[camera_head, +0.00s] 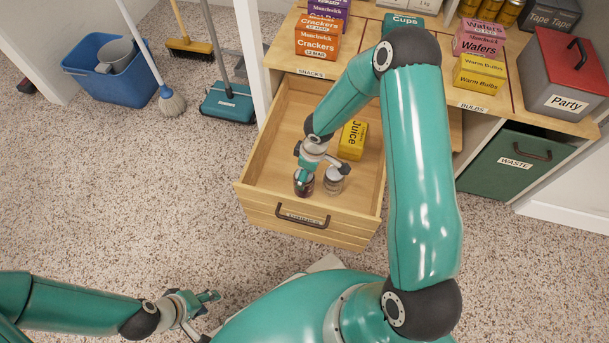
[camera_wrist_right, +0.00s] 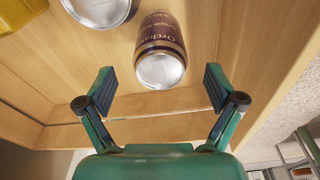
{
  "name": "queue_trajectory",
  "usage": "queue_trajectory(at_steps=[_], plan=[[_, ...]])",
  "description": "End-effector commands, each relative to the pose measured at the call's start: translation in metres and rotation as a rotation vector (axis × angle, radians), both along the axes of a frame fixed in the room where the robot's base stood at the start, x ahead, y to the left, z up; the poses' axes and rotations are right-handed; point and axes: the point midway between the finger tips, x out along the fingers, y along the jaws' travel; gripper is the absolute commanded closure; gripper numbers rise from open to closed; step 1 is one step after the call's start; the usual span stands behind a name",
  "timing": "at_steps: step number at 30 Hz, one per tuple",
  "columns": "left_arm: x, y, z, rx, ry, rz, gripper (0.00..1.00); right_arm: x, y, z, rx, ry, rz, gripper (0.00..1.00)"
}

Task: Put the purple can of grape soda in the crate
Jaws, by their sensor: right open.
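The purple can of grape soda (camera_wrist_right: 160,40) stands in the open wooden drawer (camera_head: 260,150), its silver top facing my right wrist camera. In the head view the dark can (camera_head: 304,185) is partly covered by my right gripper (camera_head: 318,172). In the right wrist view my right gripper (camera_wrist_right: 158,88) is open, with one finger on either side of the can's near end and nothing held. I cannot tell whether a finger touches the can. My left gripper (camera_head: 208,312) is open and empty above the floor at lower left. I see no crate that I can make out.
A silver-topped can (camera_head: 333,182) stands close beside the purple can, and a yellow juice carton (camera_head: 352,140) is behind them in the drawer.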

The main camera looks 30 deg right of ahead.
Motion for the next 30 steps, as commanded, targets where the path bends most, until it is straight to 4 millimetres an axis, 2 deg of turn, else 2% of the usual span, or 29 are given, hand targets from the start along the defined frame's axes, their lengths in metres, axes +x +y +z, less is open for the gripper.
queue_trajectory(at_steps=[1, 7, 26, 30], plan=[[0.000, 0.000, 0.010, 0.000, 0.000, 0.000, 0.60, -0.001, -0.001, 0.016, -0.001, 0.000, -0.001, 0.07], [0.000, 0.000, 0.021, 0.000, 0.000, 0.000, 0.60, -0.004, -0.002, 0.039, 0.000, 0.000, 0.001, 0.07], [0.000, 0.000, 0.022, 0.000, 0.000, 0.000, 0.60, -0.005, -0.003, 0.044, 0.000, 0.000, 0.000, 0.07], [0.000, 0.000, 0.035, 0.000, 0.000, 0.000, 0.60, -0.005, -0.003, 0.058, 0.000, 0.000, 0.000, 0.07]])
